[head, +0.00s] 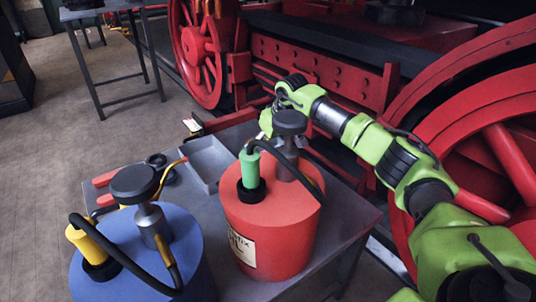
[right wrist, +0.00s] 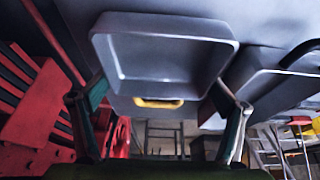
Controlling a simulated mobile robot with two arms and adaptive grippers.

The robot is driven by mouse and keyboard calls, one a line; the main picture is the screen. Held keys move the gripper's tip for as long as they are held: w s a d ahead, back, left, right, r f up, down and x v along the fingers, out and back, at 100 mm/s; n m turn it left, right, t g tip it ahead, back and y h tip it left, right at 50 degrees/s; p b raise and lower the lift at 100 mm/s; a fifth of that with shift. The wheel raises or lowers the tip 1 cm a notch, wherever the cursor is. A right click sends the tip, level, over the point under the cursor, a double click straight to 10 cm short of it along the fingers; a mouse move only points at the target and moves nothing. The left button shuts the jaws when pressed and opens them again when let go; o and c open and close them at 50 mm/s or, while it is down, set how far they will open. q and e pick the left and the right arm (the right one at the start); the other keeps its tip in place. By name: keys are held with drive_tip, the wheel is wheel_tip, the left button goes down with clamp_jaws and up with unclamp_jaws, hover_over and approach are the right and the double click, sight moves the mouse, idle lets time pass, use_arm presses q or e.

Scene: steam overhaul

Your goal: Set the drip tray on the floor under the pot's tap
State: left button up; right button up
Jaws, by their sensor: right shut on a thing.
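The grey drip tray (right wrist: 165,60) fills the upper middle of the right wrist view, its hollow inside visible and a yellow handle (right wrist: 158,103) on its near side. My right gripper (right wrist: 158,98) is shut on the tray, a finger at each side. In the head view my right gripper (head: 283,148) is partly hidden behind the cap of a red canister. A grey tray-like shape (head: 208,162) shows there at the canister's left; I cannot tell surely that it is the held tray. My left gripper is out of view. I cannot make out the pot's tap.
The red canister (head: 270,225) stands on a grey table (head: 345,215). A blue canister (head: 150,255) with a yellow-handled hose is at front left, near red-handled pliers (head: 105,180). Red wheels (head: 205,50) and machinery line the back and right. Floor (head: 60,130) is open at left.

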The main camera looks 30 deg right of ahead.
drive_tip(key=shift+f, duration=0.6)
drive_tip(key=shift+f, duration=0.15)
drive_tip(key=o, duration=1.3)
